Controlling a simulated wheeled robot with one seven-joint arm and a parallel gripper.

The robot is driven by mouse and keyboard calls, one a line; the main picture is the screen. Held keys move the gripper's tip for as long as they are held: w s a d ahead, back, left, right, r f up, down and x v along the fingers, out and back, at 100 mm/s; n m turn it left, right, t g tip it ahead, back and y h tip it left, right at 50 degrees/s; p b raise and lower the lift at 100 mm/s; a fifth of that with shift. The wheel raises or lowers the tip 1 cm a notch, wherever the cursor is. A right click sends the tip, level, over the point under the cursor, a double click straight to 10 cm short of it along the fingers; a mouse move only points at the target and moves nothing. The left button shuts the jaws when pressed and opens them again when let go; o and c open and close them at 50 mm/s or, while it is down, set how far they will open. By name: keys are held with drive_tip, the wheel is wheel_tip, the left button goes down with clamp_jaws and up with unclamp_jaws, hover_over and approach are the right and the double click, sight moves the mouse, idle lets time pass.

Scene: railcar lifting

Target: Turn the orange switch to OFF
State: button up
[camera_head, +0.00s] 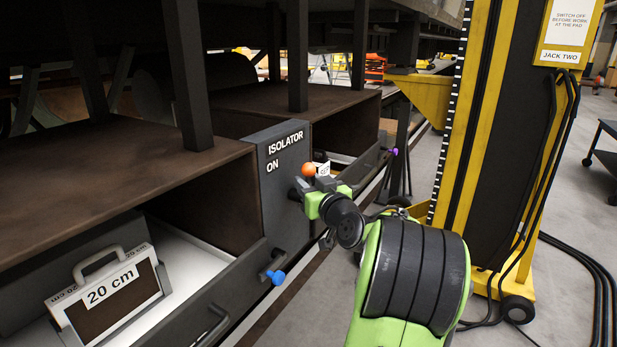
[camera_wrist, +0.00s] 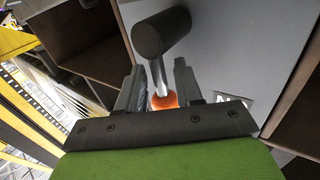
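The orange switch knob (camera_head: 309,170) is a ball on a lever at the dark isolator panel (camera_head: 283,205), lettered "ISOLATOR" and "ON". In the wrist view the orange ball (camera_wrist: 164,100) sits on a metal rod, which comes from a thick dark cylinder (camera_wrist: 162,32) on the panel. My gripper (camera_head: 323,189) is at the panel beside the knob. In the wrist view my gripper (camera_wrist: 156,68) has its two fingers apart, one on each side of the rod, with gaps showing. No OFF lettering is readable; my gripper and arm cover part of the panel's right side.
A blue knob (camera_head: 277,277) sticks out low on the front, and a purple knob (camera_head: 395,151) farther right. A 20 cm block (camera_head: 110,292) with a handle lies in the open tray. The yellow jack column (camera_head: 462,150) stands right, with cables on the floor.

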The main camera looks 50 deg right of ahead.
drive_tip(key=shift+w+d, duration=0.15)
drive_tip(key=shift+w, duration=0.1)
drive_tip(key=shift+c, duration=0.4)
clamp_jaws()
